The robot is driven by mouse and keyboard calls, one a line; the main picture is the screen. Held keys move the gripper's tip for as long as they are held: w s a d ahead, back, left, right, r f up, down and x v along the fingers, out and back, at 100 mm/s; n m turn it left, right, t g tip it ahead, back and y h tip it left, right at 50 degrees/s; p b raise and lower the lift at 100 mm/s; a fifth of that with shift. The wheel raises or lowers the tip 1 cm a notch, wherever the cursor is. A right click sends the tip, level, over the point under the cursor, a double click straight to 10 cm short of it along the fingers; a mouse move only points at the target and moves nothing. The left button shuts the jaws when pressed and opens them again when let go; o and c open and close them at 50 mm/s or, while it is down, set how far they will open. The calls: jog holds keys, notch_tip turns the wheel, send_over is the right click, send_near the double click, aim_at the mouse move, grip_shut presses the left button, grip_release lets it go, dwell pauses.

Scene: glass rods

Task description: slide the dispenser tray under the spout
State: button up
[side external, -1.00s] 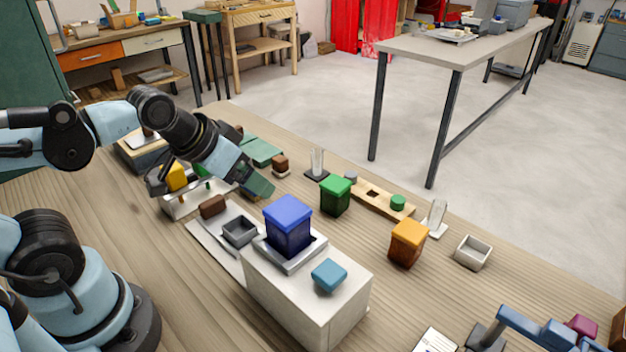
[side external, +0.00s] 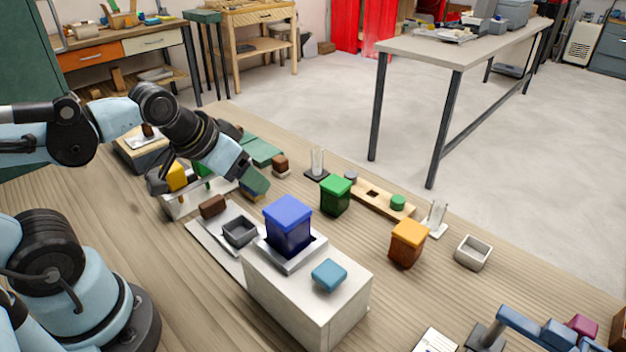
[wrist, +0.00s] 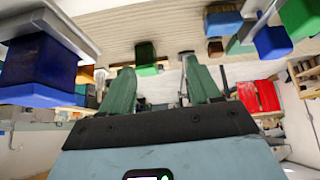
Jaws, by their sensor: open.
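A small dark grey open tray (side external: 240,231) lies on a thin pale plate (side external: 215,247) beside the pale box-shaped dispenser (side external: 300,290). A blue lidded hopper (side external: 288,226) stands upright on the dispenser, and a light blue button-like block (side external: 329,275) sits at its front. I cannot make out the spout. My gripper (side external: 258,185) is above the table, behind and apart from the tray. In the wrist view its two green fingers (wrist: 158,75) are spread with nothing between them. The blue hopper also shows at the left of the wrist view (wrist: 38,65).
A brown block (side external: 212,206) lies just behind the tray. A green lidded container (side external: 335,195) and an orange one (side external: 407,243) stand to the right. A pale rack with a yellow block (side external: 174,176) is left of my gripper.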

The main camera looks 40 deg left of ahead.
jog(key=shift+w+a+n+g, duration=0.15)
jog(key=shift+a+n+g, duration=0.25)
jog(key=shift+n, duration=0.3)
jog(key=shift+c, duration=1.2)
jog(key=a+n+g, duration=0.1)
jog(key=n, duration=0.1)
jog(key=w+a+n+g, duration=0.1)
jog(key=a+n, duration=0.1)
jog(key=n, duration=0.1)
jog(key=a+n+g+h, duration=0.1)
jog(key=a+n, duration=0.1)
jog(key=shift+w+f+n, duration=0.2)
jog(key=shift+f+n, duration=0.15)
jog(key=shift+n, duration=0.05)
grip_shut()
jog(key=n+g+h, duration=0.3)
jog(key=n, duration=0.4)
send_over(238, 213)
jog(key=a, duration=0.3)
jog(key=f, duration=0.2)
jog(key=n, duration=0.1)
jog(key=shift+a+x, duration=0.1)
jog(key=shift+x, duration=2.4)
jog(key=shift+a+x, duration=0.15)
jog(key=shift+x, duration=2.3)
jog(key=shift+d+f, duration=0.1)
jog(key=d, duration=1.1)
jog(key=shift+d, duration=0.35)
